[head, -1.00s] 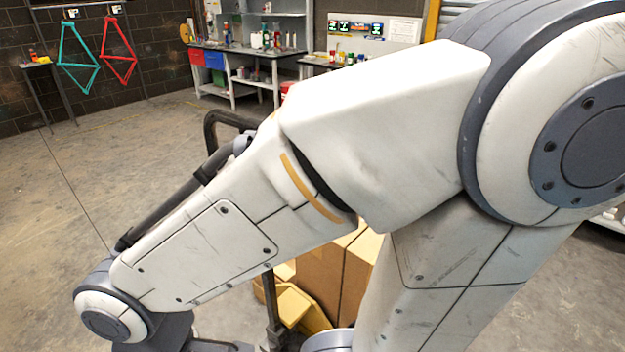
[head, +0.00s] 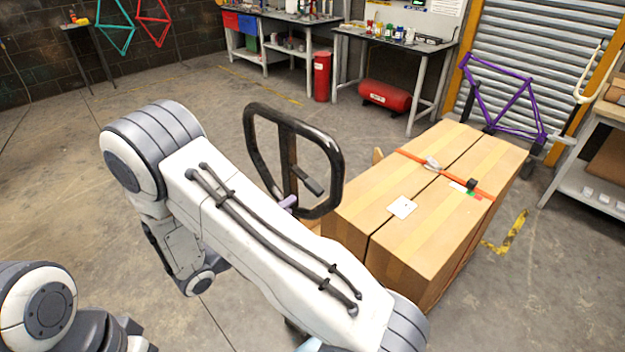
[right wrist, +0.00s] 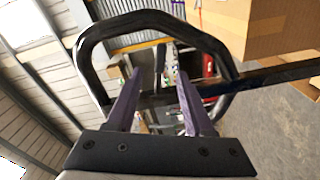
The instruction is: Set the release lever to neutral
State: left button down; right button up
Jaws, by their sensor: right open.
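The release lever (head: 308,180) is a short dark lever inside the black loop handle (head: 250,135) of a pallet truck, standing upright left of the boxes. In the right wrist view the lever (right wrist: 160,62) shows as a dark upright piece between my fingers, inside the loop (right wrist: 88,62). My right gripper (head: 288,202) shows only as a small purple-grey finger part at the loop, mostly hidden behind my arm. In the right wrist view the gripper (right wrist: 159,77) is open, its two purple fingers pointing into the loop. I cannot tell whether they touch the lever. My left gripper is out of view.
Large strapped cardboard boxes (head: 440,205) stand just right of the handle. A purple bike frame (head: 505,100), a red tank (head: 384,97) and a workbench (head: 395,40) are behind. The concrete floor (head: 75,150) to the left is clear.

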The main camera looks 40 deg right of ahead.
aim_at(311, 189)
jog(key=d+p, duration=0.1)
jog(key=d, duration=0.2)
jog(key=w+d+p, duration=0.1)
jog(key=d, duration=0.2)
jog(key=w+d+p, duration=0.1)
jog(key=d+p, duration=0.1)
jog(key=d, duration=0.1)
jog(key=shift+d, duration=0.3)
jog(key=shift+d+f+t, duration=0.1)
jog(key=shift+d+t, duration=0.3)
jog(key=shift+c, duration=0.3)
grip_shut()
dwell(0.4)
